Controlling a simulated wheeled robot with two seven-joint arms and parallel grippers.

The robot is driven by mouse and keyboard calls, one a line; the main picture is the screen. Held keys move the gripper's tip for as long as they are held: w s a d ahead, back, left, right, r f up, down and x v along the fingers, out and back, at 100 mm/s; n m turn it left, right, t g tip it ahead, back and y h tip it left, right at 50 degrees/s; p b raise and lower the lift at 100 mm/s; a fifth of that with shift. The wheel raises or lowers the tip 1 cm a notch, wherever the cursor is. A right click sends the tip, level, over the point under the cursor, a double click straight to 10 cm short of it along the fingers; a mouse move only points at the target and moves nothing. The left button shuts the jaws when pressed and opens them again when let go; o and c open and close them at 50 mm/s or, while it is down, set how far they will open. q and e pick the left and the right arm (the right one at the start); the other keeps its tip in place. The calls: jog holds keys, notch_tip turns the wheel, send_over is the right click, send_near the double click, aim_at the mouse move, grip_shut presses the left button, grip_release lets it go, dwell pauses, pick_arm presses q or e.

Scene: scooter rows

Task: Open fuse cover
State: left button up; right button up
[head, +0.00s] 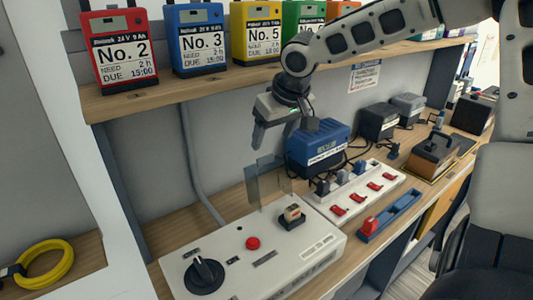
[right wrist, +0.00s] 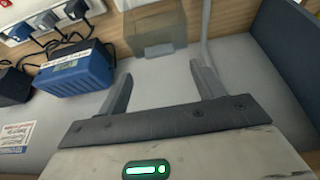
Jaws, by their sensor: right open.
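The clear fuse cover (head: 268,182) stands raised, roughly upright, at the back of the light grey control box (head: 205,255). A small tan and dark fuse block (head: 292,214) sits uncovered in front of it. My right gripper (head: 283,138) is open and empty, above and behind the cover, apart from it. In the right wrist view, the spread fingers of my right gripper (right wrist: 162,82) point toward a see-through smoky panel (right wrist: 150,25), which looks like the cover, beyond the fingertips. My left gripper is not in view.
The box carries a black rotary knob (head: 204,275) and a red button (head: 253,243). A blue charger (head: 318,145) stands right of the gripper, and a white power strip (head: 355,193) lies in front of it. A shelf (head: 200,90) with several battery packs runs above.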

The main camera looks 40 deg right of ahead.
aim_at(266, 156)
jog(key=x, duration=0.5)
jog(key=shift+w+f, duration=0.1)
jog(key=shift+f, duration=0.3)
jog(key=shift+w+f, duration=0.15)
jog(key=shift+f, duration=0.2)
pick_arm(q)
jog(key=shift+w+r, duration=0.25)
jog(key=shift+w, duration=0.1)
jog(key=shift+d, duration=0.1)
